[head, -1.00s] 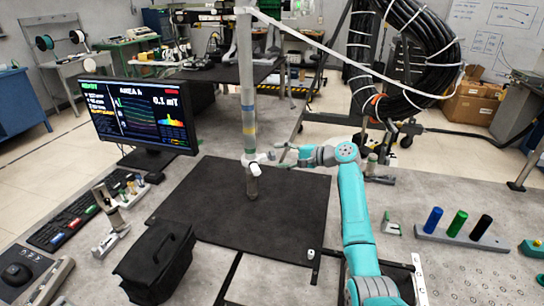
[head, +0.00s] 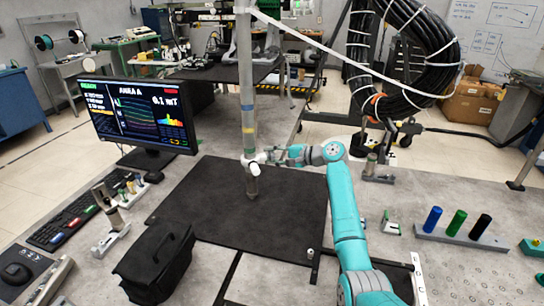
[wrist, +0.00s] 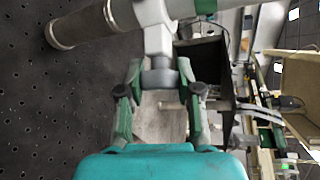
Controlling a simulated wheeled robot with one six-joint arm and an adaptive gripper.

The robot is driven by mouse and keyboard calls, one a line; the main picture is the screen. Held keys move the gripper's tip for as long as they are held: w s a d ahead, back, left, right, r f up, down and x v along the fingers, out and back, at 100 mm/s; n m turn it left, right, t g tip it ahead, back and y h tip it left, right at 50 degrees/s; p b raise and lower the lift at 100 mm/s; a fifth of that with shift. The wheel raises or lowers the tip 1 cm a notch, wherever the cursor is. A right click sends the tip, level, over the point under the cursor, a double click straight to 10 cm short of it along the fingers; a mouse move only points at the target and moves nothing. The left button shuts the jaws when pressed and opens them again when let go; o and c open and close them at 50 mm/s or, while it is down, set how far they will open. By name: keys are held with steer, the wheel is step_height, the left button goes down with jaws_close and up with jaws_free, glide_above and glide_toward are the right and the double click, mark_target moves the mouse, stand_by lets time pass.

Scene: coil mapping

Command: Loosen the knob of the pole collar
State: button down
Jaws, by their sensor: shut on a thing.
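A vertical pole (head: 247,85) with coloured bands stands on a dark mat (head: 290,205). The light-grey pole collar (head: 249,159) sits around its lower part, and a short arm with a white end sticks out toward the head camera. In the wrist view, the pole (wrist: 85,22) crosses the upper left and the collar (wrist: 155,14) is at the top. The grey knob (wrist: 160,77) is between the fingers of my gripper (wrist: 157,82). My gripper (head: 268,158) reaches the collar from the right and is shut on the knob. Its fingertips are small in the head view.
A monitor (head: 140,112) and keyboard (head: 78,218) are at the left. A rack with blue, green and black cylinders (head: 462,238) is at the right. The mat right of the pole is clear.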

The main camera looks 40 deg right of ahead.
steer(key=shift+n+t+y, duration=0.3)
steer(key=shift+n+t, duration=0.7)
steer(key=shift+t, duration=0.1)
steer(key=c, duration=0.7)
jaws_free()
steer(key=shift+c, duration=0.2)
steer(key=v, duration=1.2)
